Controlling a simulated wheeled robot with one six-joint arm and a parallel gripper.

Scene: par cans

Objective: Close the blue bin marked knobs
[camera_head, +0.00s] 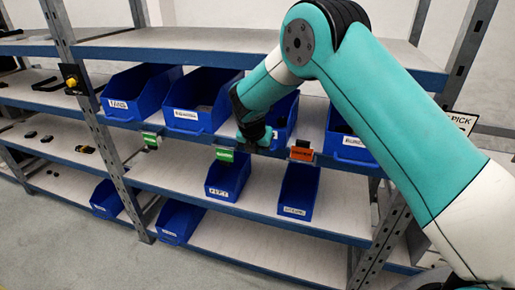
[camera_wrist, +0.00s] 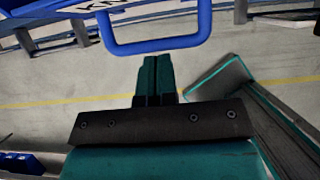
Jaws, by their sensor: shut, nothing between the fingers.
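In the wrist view, a blue bin (camera_wrist: 150,14) shows at the top edge, with a looped blue handle at its front and a partly cut-off label that begins like "KN". My gripper (camera_wrist: 157,60) is shut and empty, its fingertips just short of the handle's lower bar in that picture. In the head view, my gripper (camera_head: 255,145) is at the upper bin shelf, in front of a blue bin (camera_head: 284,122). My arm hides much of that bin's front, and I cannot read its label there.
Blue bins stand to the left (camera_head: 190,114) and right (camera_head: 345,146) on the same shelf. Two more bins (camera_head: 228,178) (camera_head: 298,192) stand on the shelf below. Green (camera_head: 225,155) and orange (camera_head: 301,154) tags stick out along the shelf edge. Grey floor lies open in front.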

